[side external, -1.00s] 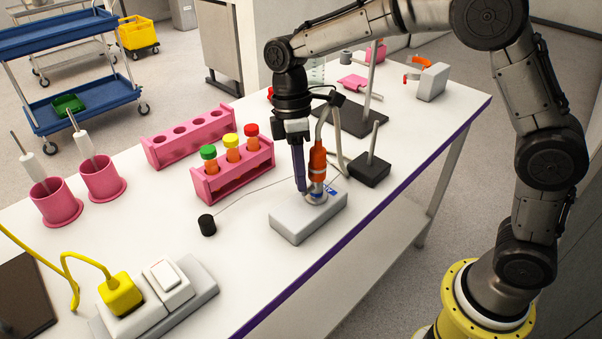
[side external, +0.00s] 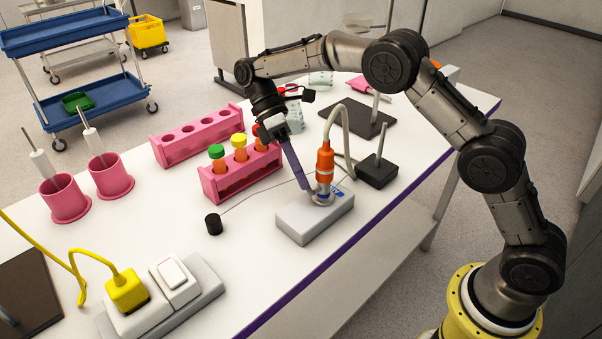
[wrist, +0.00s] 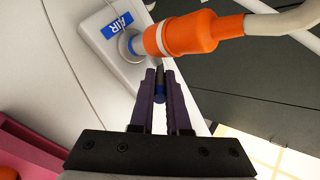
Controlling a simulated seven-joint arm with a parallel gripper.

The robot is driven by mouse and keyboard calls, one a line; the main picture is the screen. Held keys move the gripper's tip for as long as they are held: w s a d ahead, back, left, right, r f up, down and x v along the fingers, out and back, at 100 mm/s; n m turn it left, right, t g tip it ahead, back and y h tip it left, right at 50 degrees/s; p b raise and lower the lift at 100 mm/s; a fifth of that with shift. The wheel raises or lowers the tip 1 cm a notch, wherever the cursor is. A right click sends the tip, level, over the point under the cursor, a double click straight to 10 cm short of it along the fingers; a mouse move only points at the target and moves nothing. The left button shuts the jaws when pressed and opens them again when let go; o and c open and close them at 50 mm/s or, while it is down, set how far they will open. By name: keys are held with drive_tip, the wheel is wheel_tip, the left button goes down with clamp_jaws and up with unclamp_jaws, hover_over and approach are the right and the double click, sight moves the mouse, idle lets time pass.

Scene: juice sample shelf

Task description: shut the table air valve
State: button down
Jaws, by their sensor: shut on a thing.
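The table air valve is a light grey box (side external: 315,218) on the white table, with a blue AIR label (wrist: 117,25) in the wrist view. An orange coupling (side external: 325,160) with a pale hose stands on its metal fitting; it also shows in the wrist view (wrist: 180,36). My gripper (side external: 304,186) comes down tilted from the upper left, close beside the fitting. In the wrist view my gripper's purple fingers (wrist: 160,76) are shut on a small dark-blue handle (wrist: 159,94) beside the fitting. The handle's inner end is partly hidden.
A pink rack (side external: 241,176) with capped juice tubes stands close behind my gripper. A black block with a rod (side external: 378,171) is right of the valve. A black cylinder (side external: 214,224) and a socket strip (side external: 203,282) are at left and front left.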

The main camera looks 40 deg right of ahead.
idle(0.3)
drive_tip(key=c, duration=0.9)
unclamp_jaws()
